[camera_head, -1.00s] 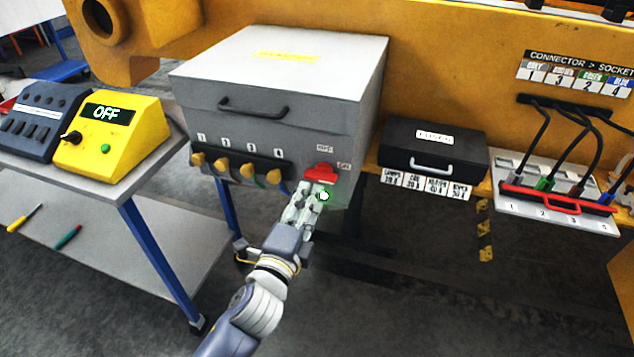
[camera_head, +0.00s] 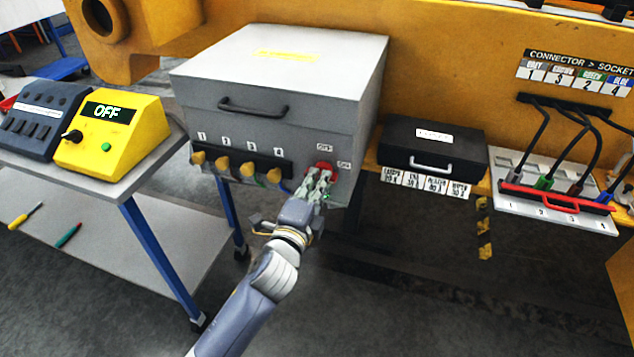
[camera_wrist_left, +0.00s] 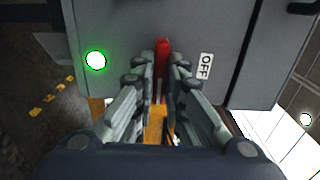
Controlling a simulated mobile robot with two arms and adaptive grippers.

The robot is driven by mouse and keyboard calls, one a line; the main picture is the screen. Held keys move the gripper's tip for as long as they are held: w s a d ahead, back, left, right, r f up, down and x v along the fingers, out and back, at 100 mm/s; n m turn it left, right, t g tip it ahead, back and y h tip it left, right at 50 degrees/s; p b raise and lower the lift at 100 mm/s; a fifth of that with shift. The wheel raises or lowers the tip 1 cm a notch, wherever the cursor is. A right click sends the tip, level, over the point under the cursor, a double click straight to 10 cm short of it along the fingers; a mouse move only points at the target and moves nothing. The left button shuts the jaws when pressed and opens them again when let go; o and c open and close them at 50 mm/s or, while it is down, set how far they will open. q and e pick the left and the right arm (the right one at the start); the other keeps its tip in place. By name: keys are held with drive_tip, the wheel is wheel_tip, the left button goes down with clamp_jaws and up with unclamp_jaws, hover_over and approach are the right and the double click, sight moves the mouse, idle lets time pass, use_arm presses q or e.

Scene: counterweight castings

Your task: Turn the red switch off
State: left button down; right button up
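The red switch (camera_head: 325,166) is on the front of the grey box (camera_head: 290,100), near its right end, between an OFF label above and an ON label to its right. My left gripper (camera_head: 318,180) is at the switch and hides part of it. In the left wrist view the red switch handle (camera_wrist_left: 162,56) stands between the two fingertips (camera_wrist_left: 163,76), which close in on both sides of it. An OFF label (camera_wrist_left: 205,66) is to its right and a lit green lamp (camera_wrist_left: 96,60) to its left. My right gripper is not in view.
Several yellow knobs (camera_head: 222,164) line the box front left of the switch. A yellow control unit (camera_head: 112,135) reading OFF is on the left bench. A black case (camera_head: 434,146) and a socket panel (camera_head: 556,212) with cables are to the right.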

use_arm(q)
drive_tip(key=shift+n, duration=0.4)
drive_tip(key=shift+f+n+p, duration=0.1)
drive_tip(key=shift+n+p, duration=2.75)
drive_tip(key=shift+n, duration=5.65)
drive_tip(key=c, duration=1.6)
unclamp_jaws()
drive_tip(key=shift+c, duration=0.2)
drive_tip(key=v, duration=1.2)
